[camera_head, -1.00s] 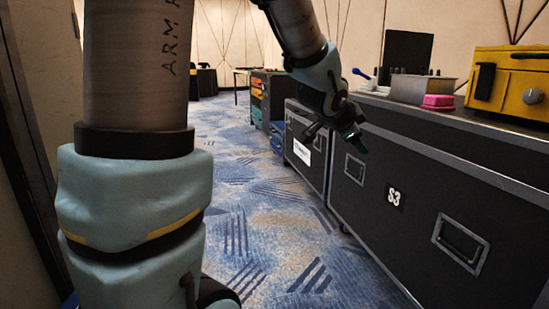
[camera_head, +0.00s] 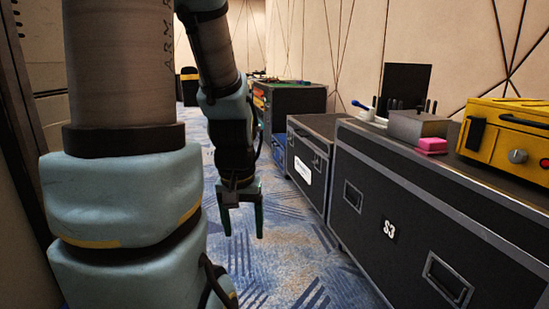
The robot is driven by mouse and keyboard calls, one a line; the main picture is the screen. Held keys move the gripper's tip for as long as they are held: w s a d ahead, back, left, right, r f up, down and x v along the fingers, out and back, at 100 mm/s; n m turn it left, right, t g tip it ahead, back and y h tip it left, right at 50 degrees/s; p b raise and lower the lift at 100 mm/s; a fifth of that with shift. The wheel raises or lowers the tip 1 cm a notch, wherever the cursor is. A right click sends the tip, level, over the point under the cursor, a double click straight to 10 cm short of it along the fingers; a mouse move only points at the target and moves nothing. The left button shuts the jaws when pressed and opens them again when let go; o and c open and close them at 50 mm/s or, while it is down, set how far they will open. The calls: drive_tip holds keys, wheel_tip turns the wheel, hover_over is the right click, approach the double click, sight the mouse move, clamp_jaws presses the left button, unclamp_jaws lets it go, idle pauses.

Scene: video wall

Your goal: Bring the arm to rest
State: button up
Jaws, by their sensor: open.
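My gripper (camera_head: 243,225) hangs at the end of my arm, left of the picture's middle, with its fingers pointing down over the carpet. Its two dark green fingers are apart, and nothing shows between them. It is clear of the black flight cases on the right. A thick upper part of my arm fills the left of the view.
A black case marked S3 (camera_head: 350,232) stands at the right. On it are a yellow box (camera_head: 512,140), a pink block (camera_head: 432,145) and a grey metal bin (camera_head: 414,127). Another black case (camera_head: 308,163) stands behind. Blue patterned carpet (camera_head: 290,262) is open below my gripper.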

wheel_tip(320, 180, up, 30)
drive_tip(key=p, duration=2.7)
drive_tip(key=shift+f, duration=0.2)
